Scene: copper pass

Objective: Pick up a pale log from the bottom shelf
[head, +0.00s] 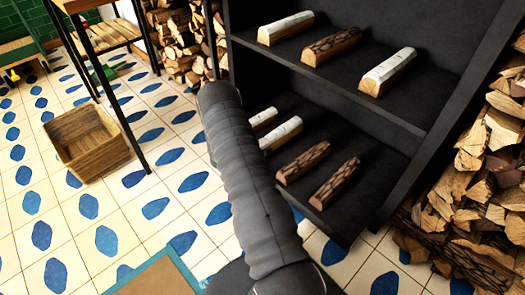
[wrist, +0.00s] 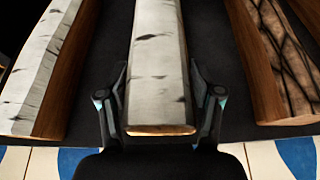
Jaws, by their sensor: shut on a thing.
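My gripper (wrist: 158,92) is shut on a pale log (wrist: 158,60) with white, dark-flecked bark, one finger against each side near its near end. In the head view this seems to be the right one of the two pale logs (head: 283,132) on the bottom shelf (head: 365,150). The other pale log (wrist: 35,75) lies to its left in the wrist view, apart from my gripper. A dark-barked log (wrist: 270,60) lies to the right. I cannot tell whether the held log touches the shelf. In the head view my arm hides the gripper.
Two dark logs (head: 304,162) lie on the bottom shelf's right part. The upper shelf (head: 440,95) above holds two pale logs and a dark one. A stacked woodpile (head: 470,190) stands at right. A wooden crate (head: 85,143) sits on the tiled floor at left.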

